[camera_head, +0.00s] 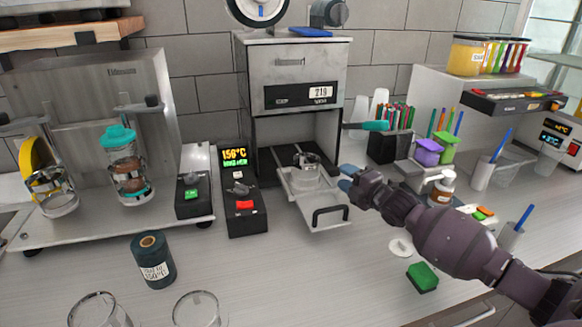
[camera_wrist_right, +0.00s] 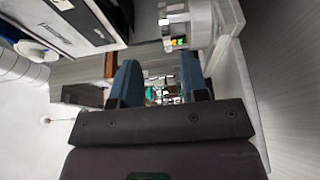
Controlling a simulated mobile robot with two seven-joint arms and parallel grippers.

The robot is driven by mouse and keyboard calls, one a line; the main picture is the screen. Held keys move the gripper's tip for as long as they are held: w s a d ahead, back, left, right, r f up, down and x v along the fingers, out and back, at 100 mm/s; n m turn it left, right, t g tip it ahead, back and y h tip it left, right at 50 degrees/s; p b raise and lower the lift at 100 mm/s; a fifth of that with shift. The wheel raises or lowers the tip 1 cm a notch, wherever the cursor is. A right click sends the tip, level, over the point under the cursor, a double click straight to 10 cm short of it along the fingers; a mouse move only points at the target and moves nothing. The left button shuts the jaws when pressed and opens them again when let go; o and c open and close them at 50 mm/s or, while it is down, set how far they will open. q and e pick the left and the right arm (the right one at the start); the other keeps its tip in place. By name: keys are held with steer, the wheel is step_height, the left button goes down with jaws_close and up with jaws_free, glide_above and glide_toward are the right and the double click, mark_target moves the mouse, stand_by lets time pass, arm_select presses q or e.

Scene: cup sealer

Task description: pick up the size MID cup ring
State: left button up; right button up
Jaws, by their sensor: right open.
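I cannot read a MID mark on any ring. A metal ring-like piece (camera_head: 306,160) sits over a clear cup in the sealer's pulled-out tray (camera_head: 321,216). A small white ring-shaped disc (camera_head: 400,247) lies flat on the counter, below my right forearm. My right gripper (camera_head: 347,178) is at the right side of the tray, above the counter, with its blue fingers pointing left. In the right wrist view its two fingers (camera_wrist_right: 161,82) stand apart with nothing held between them. My left gripper is not in view.
The sealer (camera_head: 301,78) stands behind the tray. A control box (camera_head: 240,190) showing 156°C is left of it. A dark film roll (camera_head: 153,260) and two clear glasses (camera_head: 200,310) stand front left. A green block (camera_head: 422,277) lies front right. The front middle counter is clear.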

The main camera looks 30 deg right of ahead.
mark_target(319, 173)
steer(key=w+b, duration=0.1)
steer(key=w, duration=0.1)
steer(key=w+b, duration=0.2)
steer(key=w, duration=0.1)
steer(key=shift+w+a+f+b, duration=0.15)
steer(key=shift+w+b, duration=0.15)
steer(key=shift+w, duration=0.05)
steer(key=w+b, duration=0.2)
steer(key=w+f+b, duration=0.1)
steer(key=w, duration=0.1)
steer(key=shift+a, duration=0.3)
steer(key=shift+w+a+r+b, duration=0.1)
steer(key=shift+w+b, duration=0.4)
steer(key=shift+b, duration=0.05)
steer(key=shift+w+r, duration=0.1)
steer(key=shift+r, duration=0.1)
steer(key=shift+c, duration=0.3)
jaws_close()
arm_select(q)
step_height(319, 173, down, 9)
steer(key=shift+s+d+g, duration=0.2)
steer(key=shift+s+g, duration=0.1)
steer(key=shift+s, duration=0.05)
